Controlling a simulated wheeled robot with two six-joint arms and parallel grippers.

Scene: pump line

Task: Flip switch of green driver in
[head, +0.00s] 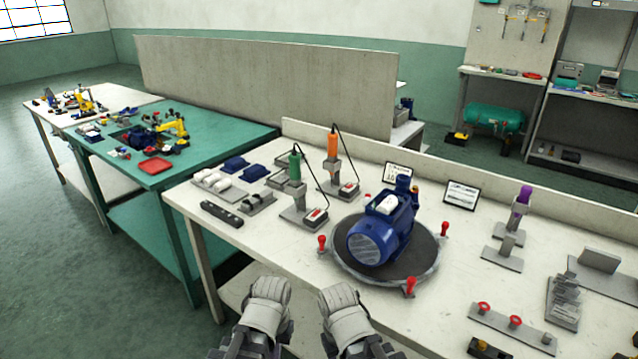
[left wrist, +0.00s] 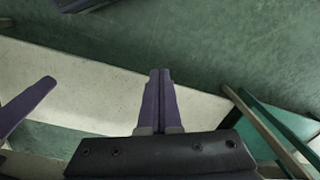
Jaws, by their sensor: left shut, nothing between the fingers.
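The green driver (head: 295,166) stands upright in a grey stand on the white bench in the head view, with a black cable. A small grey switch box with a red part (head: 315,214) sits on its base; its setting is too small to read. My left gripper (left wrist: 160,72) is shut and empty in the left wrist view, over floor and a pale surface, apart from the driver. In the head view my two grey arms show at the bottom edge, short of the bench things, and no fingertips can be made out. A purple bar at the left wrist view's left edge may be part of my right gripper.
The orange driver (head: 332,145) stands close behind the green one. A blue pump (head: 382,232) sits on a round turntable (head: 345,262) with red knobs, to the right. A black bar (head: 221,214) and grey trays lie left. A purple tool (head: 521,205) stands further right.

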